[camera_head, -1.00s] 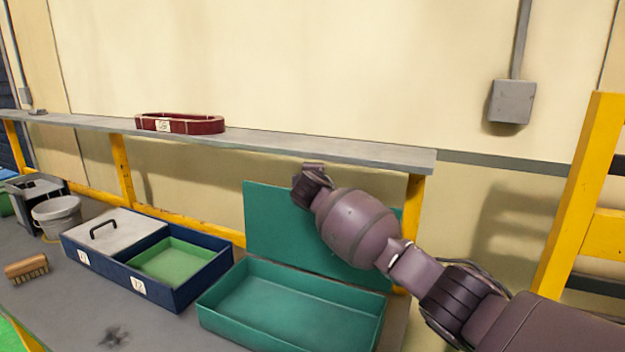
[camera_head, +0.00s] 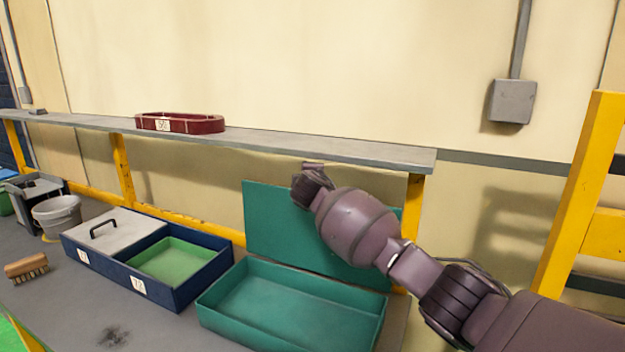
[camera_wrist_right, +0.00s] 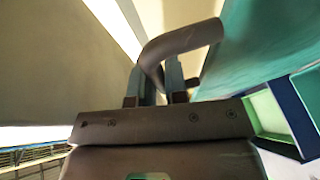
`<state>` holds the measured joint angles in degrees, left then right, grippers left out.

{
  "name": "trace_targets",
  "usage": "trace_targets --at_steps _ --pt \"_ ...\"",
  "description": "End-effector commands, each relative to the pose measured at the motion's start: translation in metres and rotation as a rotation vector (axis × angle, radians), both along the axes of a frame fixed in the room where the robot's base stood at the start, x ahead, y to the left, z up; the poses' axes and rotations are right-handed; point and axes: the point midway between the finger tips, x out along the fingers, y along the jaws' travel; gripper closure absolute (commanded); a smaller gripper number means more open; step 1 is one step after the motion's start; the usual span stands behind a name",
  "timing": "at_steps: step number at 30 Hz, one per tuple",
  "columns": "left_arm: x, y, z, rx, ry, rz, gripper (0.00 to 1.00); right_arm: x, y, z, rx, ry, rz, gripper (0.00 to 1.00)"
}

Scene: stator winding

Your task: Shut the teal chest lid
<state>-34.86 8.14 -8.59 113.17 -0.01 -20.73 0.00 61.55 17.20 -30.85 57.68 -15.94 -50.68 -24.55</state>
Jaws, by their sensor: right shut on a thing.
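The teal chest (camera_head: 290,312) sits on the bench with its tray empty. Its teal lid (camera_head: 268,225) stands upright, open, along the chest's back edge. My right arm reaches in from the right, and my right gripper (camera_head: 312,172) is at the lid's top edge. In the right wrist view the right gripper (camera_wrist_right: 160,85) is shut on a grey curved handle (camera_wrist_right: 185,42), beside the teal lid surface (camera_wrist_right: 265,50). In the head view the arm hides the handle and part of the lid. My left gripper is in neither view.
A grey shelf (camera_head: 300,146) runs just above and behind the lid, with a dark red tray (camera_head: 195,125) on it. A blue box (camera_head: 188,292) with a green compartment stands left of the chest. A brush (camera_head: 26,267) and a grey bucket (camera_head: 57,214) are farther left.

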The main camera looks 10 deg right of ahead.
Motion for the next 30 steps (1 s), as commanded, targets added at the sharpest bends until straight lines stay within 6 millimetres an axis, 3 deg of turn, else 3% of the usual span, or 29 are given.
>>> trace_targets --at_steps 8,30 --pt "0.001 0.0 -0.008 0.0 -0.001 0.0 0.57 -0.02 0.013 -0.004 -0.044 -0.063 0.002 1.0" --pt "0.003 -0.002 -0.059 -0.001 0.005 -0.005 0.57 -0.123 0.083 -0.036 -0.273 -0.405 0.0 1.0"
